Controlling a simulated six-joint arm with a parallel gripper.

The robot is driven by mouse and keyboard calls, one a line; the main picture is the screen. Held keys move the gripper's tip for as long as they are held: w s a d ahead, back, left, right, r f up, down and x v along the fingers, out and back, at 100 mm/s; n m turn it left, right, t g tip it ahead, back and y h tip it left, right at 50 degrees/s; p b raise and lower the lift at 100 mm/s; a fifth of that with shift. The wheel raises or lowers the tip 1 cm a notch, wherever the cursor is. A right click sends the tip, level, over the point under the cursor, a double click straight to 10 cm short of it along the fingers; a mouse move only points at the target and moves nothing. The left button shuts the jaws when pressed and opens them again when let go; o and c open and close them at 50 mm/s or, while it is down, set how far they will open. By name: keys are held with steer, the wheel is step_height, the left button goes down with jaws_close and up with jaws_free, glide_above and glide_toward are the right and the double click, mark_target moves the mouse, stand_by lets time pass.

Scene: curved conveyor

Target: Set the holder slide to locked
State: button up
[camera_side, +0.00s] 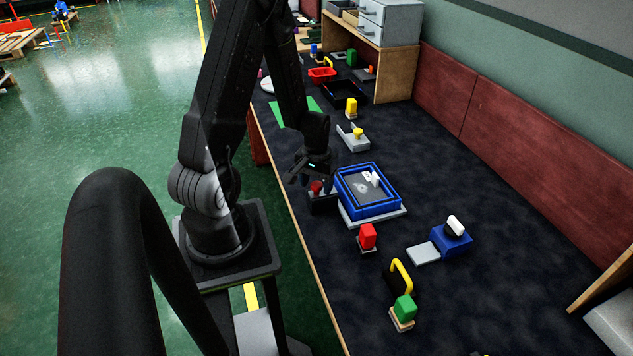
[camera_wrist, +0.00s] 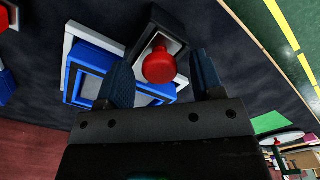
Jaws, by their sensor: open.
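A red knob (camera_side: 316,187) stands on a black block (camera_side: 323,203) beside a blue-rimmed holder tray (camera_side: 345,208) on a light grey base. In the wrist view the red knob (camera_wrist: 159,66) is between the two dark fingers of my gripper (camera_wrist: 162,75), with visible space at both sides. My gripper (camera_side: 310,178) is open, pointing down at the knob. The holder tray (camera_wrist: 75,75) also shows in the wrist view, partly hidden by a finger. Small white pieces lie in the tray. I cannot tell which position the slide is in, or if the knob belongs to it.
A red block (camera_side: 367,235) stands in front of the tray. A blue box with a white lever (camera_side: 455,225) is to the right. A yellow-knobbed grey fixture (camera_side: 353,138) is behind. A yellow handle (camera_side: 401,274) and green block (camera_side: 404,308) are nearer.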

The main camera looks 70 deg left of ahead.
steer(key=shift+c, duration=0.2)
jaws_close()
steer(key=shift+w, duration=1.75)
steer(key=shift+o, duration=0.2)
jaws_free()
step_height(320, 180, up, 14)
steer(key=shift+f, duration=0.1)
